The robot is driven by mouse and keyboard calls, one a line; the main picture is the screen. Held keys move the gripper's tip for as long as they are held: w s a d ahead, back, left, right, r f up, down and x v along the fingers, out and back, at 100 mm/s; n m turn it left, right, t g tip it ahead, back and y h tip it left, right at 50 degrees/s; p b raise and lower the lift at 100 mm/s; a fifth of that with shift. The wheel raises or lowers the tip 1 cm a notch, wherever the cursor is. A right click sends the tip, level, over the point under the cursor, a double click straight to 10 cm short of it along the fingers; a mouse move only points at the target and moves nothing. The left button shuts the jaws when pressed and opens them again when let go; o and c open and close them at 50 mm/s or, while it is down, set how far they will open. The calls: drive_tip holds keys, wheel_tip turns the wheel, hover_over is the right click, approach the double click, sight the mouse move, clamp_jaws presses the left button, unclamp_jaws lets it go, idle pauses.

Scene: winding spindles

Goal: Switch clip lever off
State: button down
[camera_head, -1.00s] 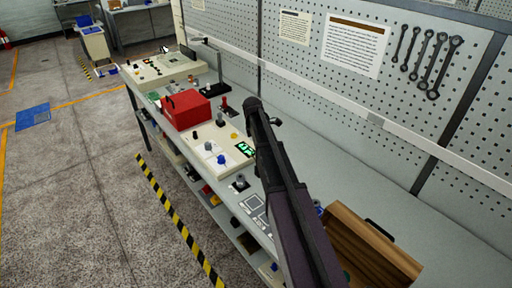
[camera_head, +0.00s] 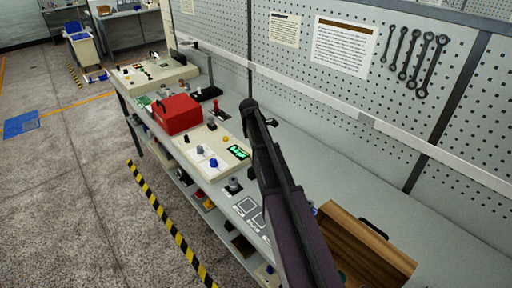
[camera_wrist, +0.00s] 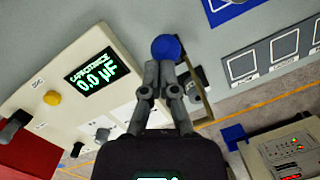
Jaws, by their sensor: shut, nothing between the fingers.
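My gripper (camera_wrist: 162,78) is shut and empty in the wrist view, with its fingertips close below a round blue knob (camera_wrist: 166,47). I cannot tell whether they touch it. A dark part with a pale face (camera_wrist: 197,84) sits just right of the fingers, partly hidden by them. No part is clearly readable as the clip lever; the blue knob may belong to it. In the head view my dark arm reaches over the bench and hides what lies behind it. A small red upright handle (camera_head: 215,107) stands beside the red box (camera_head: 178,114).
A cream capacitance meter (camera_head: 208,153) with a green display and knobs lies left of my arm; its display (camera_wrist: 91,76) shows in the wrist view. An open wooden box (camera_head: 365,250) stands at right. A pegboard wall (camera_head: 290,75) backs the bench.

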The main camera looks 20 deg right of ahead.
drive_tip(key=shift+d, duration=0.1)
drive_tip(key=w+d+r+p, duration=0.1)
drive_tip(key=w+r+p, duration=0.2)
drive_tip(key=r+p, duration=0.8)
drive_tip(key=shift+w, duration=0.3)
idle(0.4)
idle(0.5)
drive_tip(key=s+a+f+m+b, duration=0.3)
drive_tip(key=s+a+m, duration=0.2)
drive_tip(key=s, duration=0.5)
drive_tip(key=s+a+f+m+y+b, duration=0.1)
drive_tip(key=s+a+f+m+b, duration=0.3)
drive_tip(key=s, duration=0.7)
drive_tip(key=s+a+f+m+b, duration=0.4)
drive_tip(key=s+a+m, duration=0.2)
drive_tip(key=s, duration=0.4)
drive_tip(key=shift+s+a+f+m+t+y, duration=0.15)
drive_tip(key=shift+m+t+y, duration=0.15)
drive_tip(key=shift+m, duration=0.6)
